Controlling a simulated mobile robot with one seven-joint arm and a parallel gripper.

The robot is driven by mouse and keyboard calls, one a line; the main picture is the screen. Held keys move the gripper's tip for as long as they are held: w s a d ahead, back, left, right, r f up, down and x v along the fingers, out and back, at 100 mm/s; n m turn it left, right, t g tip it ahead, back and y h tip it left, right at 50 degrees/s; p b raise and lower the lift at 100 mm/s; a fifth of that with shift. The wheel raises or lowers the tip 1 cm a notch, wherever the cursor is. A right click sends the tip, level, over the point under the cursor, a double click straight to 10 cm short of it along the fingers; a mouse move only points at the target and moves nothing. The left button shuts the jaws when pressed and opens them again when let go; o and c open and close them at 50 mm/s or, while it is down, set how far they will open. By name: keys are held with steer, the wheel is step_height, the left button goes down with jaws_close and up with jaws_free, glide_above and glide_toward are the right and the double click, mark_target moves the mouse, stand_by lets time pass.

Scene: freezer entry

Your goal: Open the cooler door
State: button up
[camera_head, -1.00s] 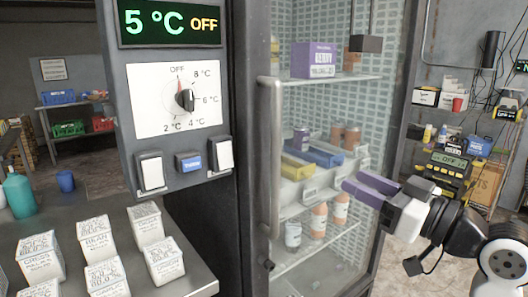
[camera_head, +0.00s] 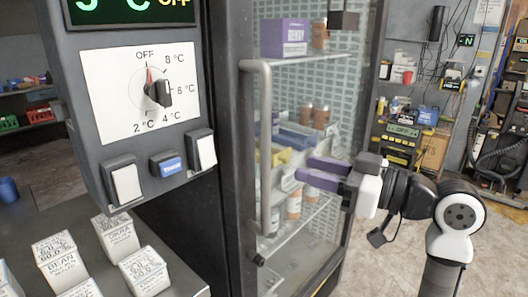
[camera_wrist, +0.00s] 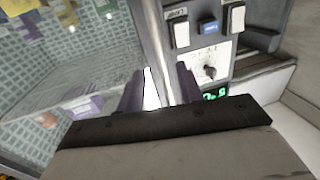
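The cooler door (camera_head: 300,110) is a dark-framed glass door; it looks shut. Its long vertical grey handle (camera_head: 263,150) stands on the left side of the door. My gripper (camera_head: 302,170) has purple fingers and is open, to the right of the handle's lower half, fingers pointing left toward it. In the head view a gap shows between fingertips and handle. In the wrist view the handle (camera_wrist: 152,45) runs between the two spread fingers (camera_wrist: 158,70). Nothing is held.
A control panel with a dial (camera_head: 155,90) and switches stands left of the door. Small white labelled boxes (camera_head: 115,235) sit on a counter at lower left. Shelves with bottles and boxes show behind the glass. A cluttered shelf (camera_head: 400,135) stands behind at right.

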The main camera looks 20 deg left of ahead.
steer(key=w+a+p, duration=0.1)
steer(key=a+p, duration=0.1)
steer(key=a, duration=0.8)
steer(key=shift+w, duration=0.25)
steer(key=shift+d, duration=0.1)
steer(key=shift+c, duration=0.3)
jaws_close()
